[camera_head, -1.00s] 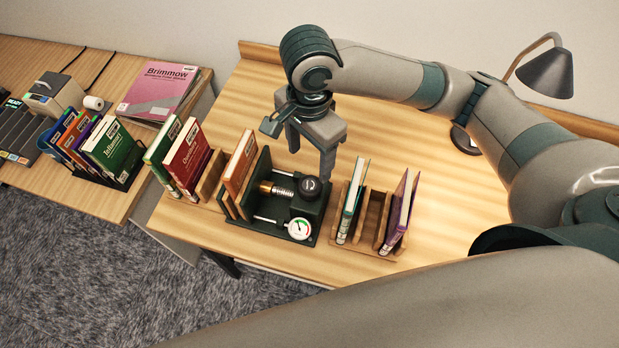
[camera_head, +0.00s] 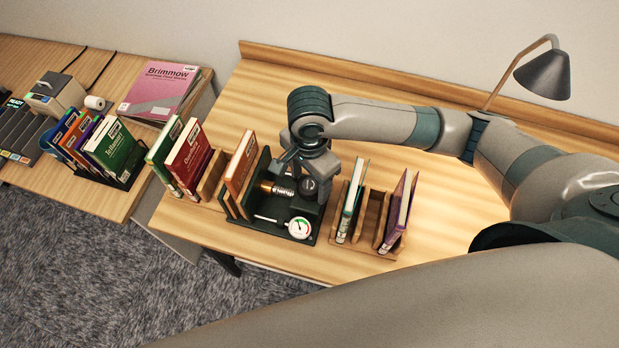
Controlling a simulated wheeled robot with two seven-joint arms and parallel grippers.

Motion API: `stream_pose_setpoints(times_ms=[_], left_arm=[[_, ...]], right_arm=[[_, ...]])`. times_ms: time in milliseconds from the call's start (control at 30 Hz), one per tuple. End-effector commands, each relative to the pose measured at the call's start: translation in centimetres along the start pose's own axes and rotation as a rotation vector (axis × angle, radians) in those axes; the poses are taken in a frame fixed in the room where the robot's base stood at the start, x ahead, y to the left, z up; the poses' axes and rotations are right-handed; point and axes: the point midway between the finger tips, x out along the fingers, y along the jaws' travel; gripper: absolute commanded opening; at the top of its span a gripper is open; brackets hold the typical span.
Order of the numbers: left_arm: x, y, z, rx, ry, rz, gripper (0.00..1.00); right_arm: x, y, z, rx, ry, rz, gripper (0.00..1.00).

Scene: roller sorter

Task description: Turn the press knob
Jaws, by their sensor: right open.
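The dark green press (camera_head: 264,228) stands on the wooden table, with a brass screw (camera_head: 276,189), a round white gauge (camera_head: 300,228) at its front and an orange book (camera_head: 240,160) upright at its left. The round black press knob (camera_head: 307,187) is on the press's right part. My right gripper (camera_head: 307,180) points down at the knob, with its fingers open around or just above it; I cannot tell whether they touch it. The gripper hides part of the knob and the back of the press. My left gripper is not in view.
A wooden rack (camera_head: 369,226) with a teal and a purple book stands close at the press's right. Red and green books (camera_head: 188,160) stand at its left. A lamp (camera_head: 544,74) is at the back right. The table behind the press is clear.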

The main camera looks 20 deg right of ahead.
Motion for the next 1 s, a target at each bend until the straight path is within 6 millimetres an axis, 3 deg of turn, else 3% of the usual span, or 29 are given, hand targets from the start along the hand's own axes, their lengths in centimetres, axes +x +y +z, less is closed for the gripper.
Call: stream_pose_setpoints(times_ms=[100,300,667,1000], left_arm=[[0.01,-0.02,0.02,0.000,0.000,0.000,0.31],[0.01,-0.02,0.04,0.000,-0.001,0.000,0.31],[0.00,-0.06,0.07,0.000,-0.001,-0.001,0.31],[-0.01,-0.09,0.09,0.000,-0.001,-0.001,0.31]], right_arm=[[-0.01,0.00,-0.01,0.000,0.000,0.000,0.63],[-0.04,0.00,-0.02,0.000,0.000,0.000,0.21],[-0.07,0.00,-0.01,-0.029,0.000,0.000,0.22],[-0.10,0.00,-0.03,-0.196,0.000,0.000,0.22]])
